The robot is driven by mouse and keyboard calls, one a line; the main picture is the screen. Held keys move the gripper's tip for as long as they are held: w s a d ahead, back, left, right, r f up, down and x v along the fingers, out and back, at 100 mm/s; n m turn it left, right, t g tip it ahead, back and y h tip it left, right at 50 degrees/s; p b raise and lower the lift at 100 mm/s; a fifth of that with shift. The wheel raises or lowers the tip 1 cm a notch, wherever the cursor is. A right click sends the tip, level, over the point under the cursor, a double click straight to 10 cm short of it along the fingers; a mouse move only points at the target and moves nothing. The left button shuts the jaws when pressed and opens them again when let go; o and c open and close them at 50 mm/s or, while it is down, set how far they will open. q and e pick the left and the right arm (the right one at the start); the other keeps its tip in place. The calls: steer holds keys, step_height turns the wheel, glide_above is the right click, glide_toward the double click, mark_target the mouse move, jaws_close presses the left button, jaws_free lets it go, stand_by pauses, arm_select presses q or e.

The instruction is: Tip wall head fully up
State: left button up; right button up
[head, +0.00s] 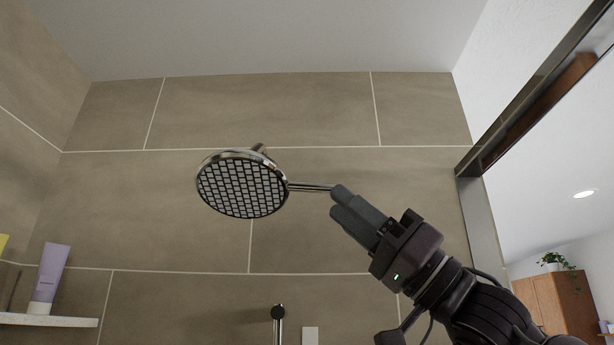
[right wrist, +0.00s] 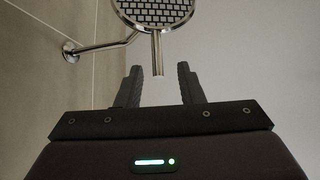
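My right gripper (head: 337,201) is at the handle's free end. In the right wrist view the fingers (right wrist: 160,72) are apart, with the handle's end (right wrist: 157,58) between them and gaps on both sides. The shower head (right wrist: 155,10) is partly cut off at the top there. My left gripper is not in view.
The shower head's wall arm and round flange (right wrist: 71,50) show at left in the right wrist view. A shelf (head: 48,320) with a purple tube (head: 50,278) is at lower left. A dark-framed mirror (head: 560,150) is at right.

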mark_target(312, 184)
steer(key=shift+w+a+r, duration=0.1)
steer(key=shift+a+r, duration=0.1)
steer(key=shift+r, duration=0.1)
steer(key=p+x, duration=0.5)
steer(key=x, duration=0.1)
steer(key=shift+a+r, duration=0.1)
steer(key=shift+r, duration=0.1)
steer(key=shift+w+a+r, duration=0.1)
steer(key=shift+a, duration=0.25)
steer(key=shift+w+d, duration=0.1)
steer(key=shift+c, duration=0.9)
jaws_close()
